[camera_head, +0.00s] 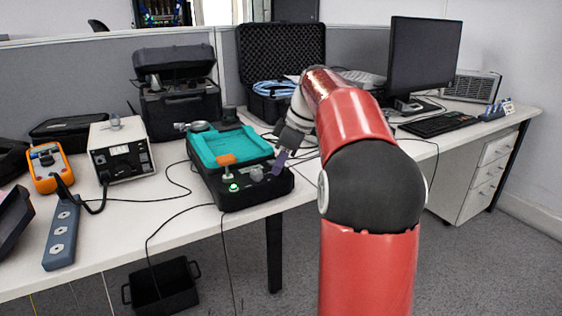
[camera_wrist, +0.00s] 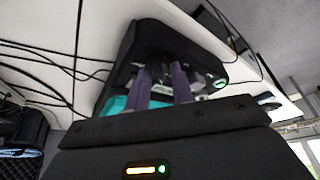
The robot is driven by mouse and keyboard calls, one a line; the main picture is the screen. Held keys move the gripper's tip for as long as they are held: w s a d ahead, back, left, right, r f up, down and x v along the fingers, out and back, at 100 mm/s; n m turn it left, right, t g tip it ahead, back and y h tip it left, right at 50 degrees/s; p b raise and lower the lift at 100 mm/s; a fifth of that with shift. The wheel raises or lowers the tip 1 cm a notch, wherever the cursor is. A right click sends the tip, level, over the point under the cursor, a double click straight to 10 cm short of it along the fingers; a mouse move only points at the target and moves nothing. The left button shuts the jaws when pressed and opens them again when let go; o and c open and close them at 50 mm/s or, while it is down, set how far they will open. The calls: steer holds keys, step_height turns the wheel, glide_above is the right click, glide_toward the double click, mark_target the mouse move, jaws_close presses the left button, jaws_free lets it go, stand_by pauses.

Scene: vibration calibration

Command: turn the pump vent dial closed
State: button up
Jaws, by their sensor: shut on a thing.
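The pump is a black case with a teal top (camera_head: 218,149) near the front edge of the table. On its front panel are an orange switch-like part, a lit green button (camera_head: 233,187) and a grey knob (camera_head: 257,174). My gripper (camera_head: 274,170) reaches down at the panel's right end, beside that knob. In the wrist view, the purple fingers of my gripper (camera_wrist: 162,88) point at the black case (camera_wrist: 152,35) and are shut on a part of the panel, apparently the vent dial. The dial is mostly hidden between the fingers, so its angle cannot be told.
A white instrument box (camera_head: 122,150), an orange multimeter (camera_head: 48,168) and a grey power strip (camera_head: 62,234) stand to the left. An open black case (camera_head: 280,45) and a monitor (camera_head: 425,55) are behind. Cables cross the table. A black bin (camera_head: 162,288) stands below.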

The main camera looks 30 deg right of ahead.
steer(key=o, duration=1)
steer(key=shift+r, duration=0.1)
steer(key=v, duration=0.7)
steer(key=shift+d+r, duration=0.2)
steer(key=shift+r, duration=0.05)
steer(key=shift+s, duration=0.1)
steer(key=s+a+f+m+t+h, duration=0.1)
steer(key=s+a+f+m, duration=0.3)
steer(key=s+a, duration=0.45)
steer(key=s+a+f+m+h, duration=0.2)
steer(key=s+a+f+m, duration=0.15)
steer(key=s+a, duration=0.5)
steer(key=s+a+f+m+t, duration=0.1)
steer(key=s+f+m, duration=0.1)
steer(key=s+f, duration=0.5)
steer(key=shift+s+f+t, duration=0.3)
steer(key=shift+f, duration=0.7)
